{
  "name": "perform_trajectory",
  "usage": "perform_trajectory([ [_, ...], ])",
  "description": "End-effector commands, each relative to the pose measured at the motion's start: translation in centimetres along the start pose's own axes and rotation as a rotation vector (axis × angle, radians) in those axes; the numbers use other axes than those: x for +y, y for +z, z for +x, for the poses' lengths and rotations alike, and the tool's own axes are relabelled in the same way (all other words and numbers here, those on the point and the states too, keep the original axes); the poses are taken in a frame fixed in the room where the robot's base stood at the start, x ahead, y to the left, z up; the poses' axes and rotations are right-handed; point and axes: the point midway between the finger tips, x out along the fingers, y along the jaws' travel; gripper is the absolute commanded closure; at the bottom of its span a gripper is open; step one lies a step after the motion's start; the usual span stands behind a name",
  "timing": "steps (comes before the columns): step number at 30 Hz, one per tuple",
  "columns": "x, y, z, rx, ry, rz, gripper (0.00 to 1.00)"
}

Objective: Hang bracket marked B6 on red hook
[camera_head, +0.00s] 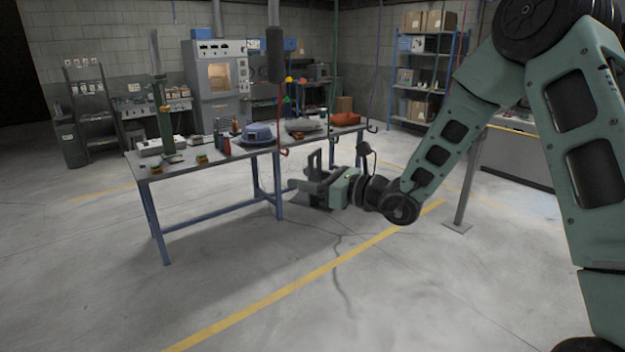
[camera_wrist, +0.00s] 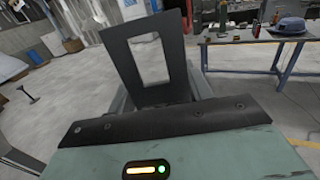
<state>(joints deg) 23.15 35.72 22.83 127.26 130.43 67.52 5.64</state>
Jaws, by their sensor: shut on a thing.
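My gripper (camera_head: 312,188) is shut on a dark bracket (camera_wrist: 118,48), a flat plate with a rectangular window. In the wrist view the bracket stands up from the jaws, slightly tilted. In the head view the bracket (camera_head: 312,163) shows small and dark above the jaws. No B6 mark is readable on it. A red hook (camera_head: 284,151) hangs at the end of a thin rod in front of the workbench, to the left of and above my gripper. The bracket and the red hook look apart.
A workbench (camera_head: 205,163) with blue legs carries a blue hood-like item (camera_head: 258,134), bottles and small parts. Other hooks hang nearby, including a green one (camera_head: 332,138) and a purple one (camera_head: 372,128). A dark cylinder (camera_head: 274,55) hangs above. The front floor is clear.

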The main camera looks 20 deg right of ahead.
Motion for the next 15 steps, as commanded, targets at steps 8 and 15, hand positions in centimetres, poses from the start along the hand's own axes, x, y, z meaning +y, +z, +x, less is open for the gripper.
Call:
perform_trajectory([
  [8,-0.8,0.0,2.0,-0.002,0.001,-0.001,0.86],
  [15,-1.5,-0.1,3.6,-0.002,0.001,-0.002,0.86],
])
